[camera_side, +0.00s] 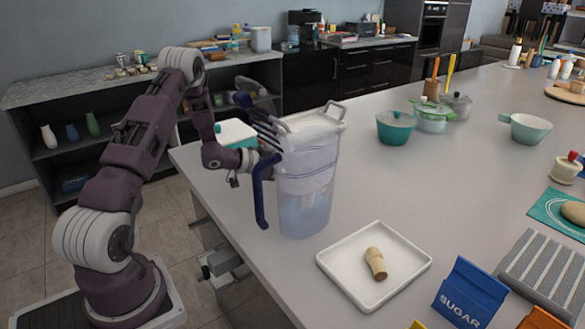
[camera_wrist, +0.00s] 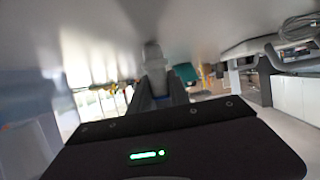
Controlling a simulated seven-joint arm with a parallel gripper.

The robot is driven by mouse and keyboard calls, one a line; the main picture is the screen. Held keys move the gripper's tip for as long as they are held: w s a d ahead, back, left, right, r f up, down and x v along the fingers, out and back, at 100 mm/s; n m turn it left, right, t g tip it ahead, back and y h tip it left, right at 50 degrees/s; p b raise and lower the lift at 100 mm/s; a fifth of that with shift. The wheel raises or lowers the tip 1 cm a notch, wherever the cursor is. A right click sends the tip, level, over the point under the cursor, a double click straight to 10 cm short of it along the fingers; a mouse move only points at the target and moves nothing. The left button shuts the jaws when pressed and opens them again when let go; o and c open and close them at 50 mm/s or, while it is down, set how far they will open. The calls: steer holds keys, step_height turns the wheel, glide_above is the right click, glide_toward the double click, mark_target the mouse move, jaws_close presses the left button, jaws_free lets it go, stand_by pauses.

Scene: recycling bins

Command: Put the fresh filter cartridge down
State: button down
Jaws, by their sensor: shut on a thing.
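A pale, whitish piece, which I take to be the fresh filter cartridge (camera_wrist: 153,52), shows at the tips of my gripper (camera_wrist: 155,75) in the wrist view. My gripper is shut on it. In the side view the clear water pitcher (camera_side: 308,195) stands upright near the counter's left edge, with a dark blue handle (camera_side: 259,195) on its left. My wrist reaches in behind that handle, and the pitcher hides my fingertips and the cartridge. A tan, used-looking cartridge (camera_side: 375,264) lies in a white square tray (camera_side: 343,281) in front of the pitcher.
A teal and white box (camera_side: 236,134) stands behind my wrist. A blue sugar packet (camera_side: 470,294) and a grey ribbed mat (camera_side: 545,273) are at the front right.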

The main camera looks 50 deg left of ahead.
steer(key=c, duration=1.2)
jaws_free()
steer(key=shift+f, duration=0.15)
steer(key=shift+c, duration=0.2)
steer(key=v, duration=1.2)
